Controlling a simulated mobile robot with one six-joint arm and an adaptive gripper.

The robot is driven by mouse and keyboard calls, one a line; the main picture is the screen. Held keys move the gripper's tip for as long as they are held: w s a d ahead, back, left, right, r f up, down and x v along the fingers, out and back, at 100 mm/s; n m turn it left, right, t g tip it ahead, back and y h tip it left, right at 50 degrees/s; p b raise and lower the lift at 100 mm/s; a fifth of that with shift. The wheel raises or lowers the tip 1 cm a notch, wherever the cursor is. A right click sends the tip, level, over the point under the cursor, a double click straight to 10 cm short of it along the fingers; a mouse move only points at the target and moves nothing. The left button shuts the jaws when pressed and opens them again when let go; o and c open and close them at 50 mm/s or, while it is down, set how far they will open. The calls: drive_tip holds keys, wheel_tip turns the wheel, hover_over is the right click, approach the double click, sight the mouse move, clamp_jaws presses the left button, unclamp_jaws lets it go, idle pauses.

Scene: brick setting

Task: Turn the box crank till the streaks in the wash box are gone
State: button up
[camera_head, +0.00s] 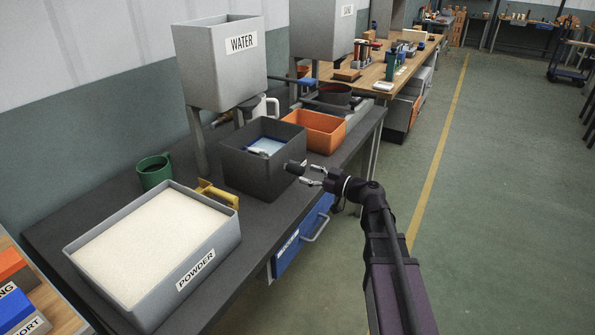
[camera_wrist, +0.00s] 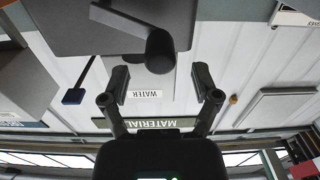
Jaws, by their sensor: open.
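The dark grey wash box (camera_head: 250,178) stands on the bench, with pale blue and white contents (camera_head: 266,146) inside. Streaks cannot be made out at this size. The box crank (camera_head: 293,167) is a short dark knob on the box's right side. In the wrist view, which is upside down, the crank knob (camera_wrist: 160,52) stands out from the dark box wall (camera_wrist: 80,30). My gripper (camera_head: 311,175) is open just right of the knob. In the wrist view the gripper fingertips (camera_wrist: 160,78) are spread to either side of the knob's end, with nothing held.
A grey POWDER tray (camera_head: 222,250) stands on the bench (camera_head: 70,212), nearer, with a yellow scoop (camera_head: 217,194) and green mug (camera_head: 154,171) by it. An orange bin (camera_head: 322,133) is behind the wash box. The grey WATER hopper (camera_head: 215,70) stands above. The floor to the right is clear.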

sight(303, 172)
drive_tip(key=shift+x, duration=2)
clamp_jaws()
